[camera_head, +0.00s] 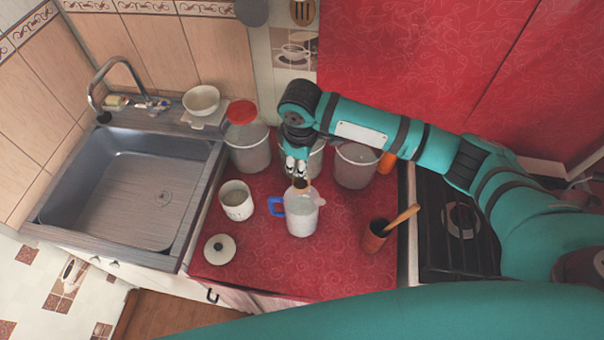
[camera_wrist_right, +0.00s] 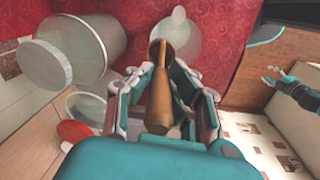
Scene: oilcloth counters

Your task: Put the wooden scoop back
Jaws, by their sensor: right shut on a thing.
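My right gripper (camera_head: 296,166) is shut on the brown wooden scoop (camera_wrist_right: 159,100), whose handle lies between its fingers in the wrist view. The scoop's head (camera_head: 301,185) shows just below the fingers in the head view, by the top of a clear jug (camera_head: 303,215) with a blue handle. I cannot tell whether the scoop touches the jug. My left gripper (camera_wrist_right: 268,74) is small at the right of the wrist view, away from the counter things, with its fingertips apart. It is outside the head view.
A red-lidded tub (camera_head: 249,152) and an open tub (camera_head: 356,168) stand at the back. A white pot (camera_head: 236,203) and a loose lid (camera_head: 219,249) are on the left. A brown cup (camera_head: 375,238) holds a wooden utensil (camera_head: 402,217). The front right of the red counter (camera_head: 320,270) is clear.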

